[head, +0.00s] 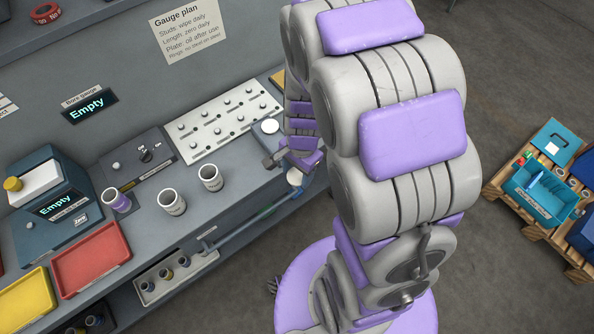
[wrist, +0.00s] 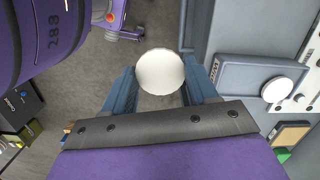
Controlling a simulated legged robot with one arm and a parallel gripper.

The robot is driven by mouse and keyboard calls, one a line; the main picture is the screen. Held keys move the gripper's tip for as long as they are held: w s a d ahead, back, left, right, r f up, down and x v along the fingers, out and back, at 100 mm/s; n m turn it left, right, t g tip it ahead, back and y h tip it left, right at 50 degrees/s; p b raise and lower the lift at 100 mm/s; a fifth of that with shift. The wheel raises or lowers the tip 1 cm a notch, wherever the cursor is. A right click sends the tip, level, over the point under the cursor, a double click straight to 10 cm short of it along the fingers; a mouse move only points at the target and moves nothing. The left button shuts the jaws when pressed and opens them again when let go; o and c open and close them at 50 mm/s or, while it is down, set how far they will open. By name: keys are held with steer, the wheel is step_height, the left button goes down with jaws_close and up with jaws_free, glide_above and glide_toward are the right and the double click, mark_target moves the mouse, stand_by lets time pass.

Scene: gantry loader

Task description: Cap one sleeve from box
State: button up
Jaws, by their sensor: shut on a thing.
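My gripper (wrist: 160,78) is shut on a white round-topped piece (wrist: 161,71), held between its two blue fingers in the wrist view. In the head view this piece (head: 295,178) shows small at the bench's front edge; I cannot tell whether it is a cap alone or a capped sleeve. A grey box (head: 205,262) on the lower shelf holds several sleeves. A white disc (head: 270,126) sits on a grey block behind my gripper.
A red tray (head: 90,257) and a yellow tray (head: 27,300) lie at the bench's left. A gauge (head: 50,210) reading "Empty" and a pegged white plate (head: 222,118) stand behind. A pallet (head: 545,225) with teal boxes stands on the floor at right.

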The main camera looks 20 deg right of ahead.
steer(key=shift+r+p, duration=0.85)
steer(key=shift+r, duration=0.6)
